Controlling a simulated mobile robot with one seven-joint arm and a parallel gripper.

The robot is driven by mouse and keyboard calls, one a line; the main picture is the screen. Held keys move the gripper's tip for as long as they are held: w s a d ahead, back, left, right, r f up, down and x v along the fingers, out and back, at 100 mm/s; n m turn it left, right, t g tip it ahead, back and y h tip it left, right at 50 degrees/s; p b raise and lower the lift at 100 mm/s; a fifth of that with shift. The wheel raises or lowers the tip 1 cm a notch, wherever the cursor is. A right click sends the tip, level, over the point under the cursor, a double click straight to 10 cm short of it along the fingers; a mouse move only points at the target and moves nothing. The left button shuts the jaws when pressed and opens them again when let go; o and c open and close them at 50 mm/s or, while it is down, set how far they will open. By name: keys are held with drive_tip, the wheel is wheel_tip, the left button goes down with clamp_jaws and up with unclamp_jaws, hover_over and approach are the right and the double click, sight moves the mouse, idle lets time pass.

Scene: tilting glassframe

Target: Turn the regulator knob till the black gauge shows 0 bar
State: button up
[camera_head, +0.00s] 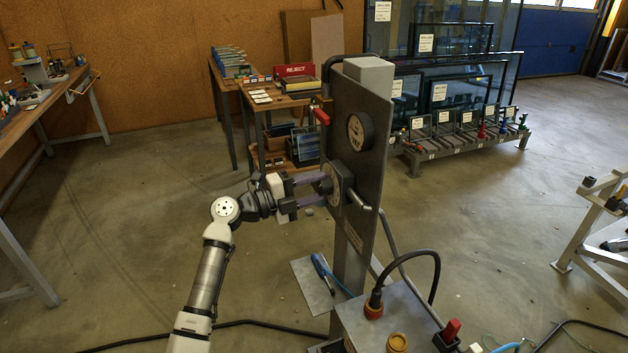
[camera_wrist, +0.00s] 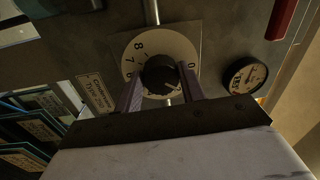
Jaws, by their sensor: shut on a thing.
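The dark round regulator knob (camera_wrist: 158,74) sits at the centre of a pale numbered dial (camera_wrist: 172,43) on the upright metal panel (camera_head: 362,95). The digits 8, 7 and 0 show on the dial. My gripper (camera_wrist: 160,78) has one finger on each side of the knob and is shut on it. In the head view, my gripper (camera_head: 322,188) reaches the panel from the left, and its fingers partly hide the knob. The black gauge (camera_head: 360,131) is mounted above the knob and also shows in the wrist view (camera_wrist: 245,76). Its needle reading is too small to tell.
A red lever handle (camera_head: 321,116) sticks out at the panel's upper left edge. A metal pipe (camera_head: 359,197) juts out beside the knob. A grey box (camera_head: 400,318) with a looping cable stands below. Open floor lies left of the panel.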

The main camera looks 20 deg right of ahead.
drive_tip(key=n+p, duration=0.3)
drive_tip(key=n, duration=0.1)
drive_tip(key=shift+r+n+t, duration=0.1)
drive_tip(key=shift+n+t, duration=0.2)
drive_tip(key=shift+n, duration=0.1)
drive_tip(key=shift+s+f+n+p, duration=0.15)
drive_tip(key=shift+n+p, duration=0.65)
drive_tip(key=shift+n, duration=0.9)
drive_tip(key=shift+f+n+y, duration=0.1)
drive_tip(key=shift+n+y, duration=0.2)
drive_tip(key=o, duration=1)
drive_tip(key=shift+c, duration=0.2)
drive_tip(key=shift+a, duration=0.1)
drive_tip(key=s+a+b, duration=0.1)
drive_tip(key=a+b, duration=0.4)
drive_tip(key=a, duration=0.8)
drive_tip(key=shift+a+f+b, duration=0.2)
drive_tip(key=shift+a+b, duration=0.1)
drive_tip(key=shift+a, duration=0.05)
drive_tip(key=shift+s, duration=0.1)
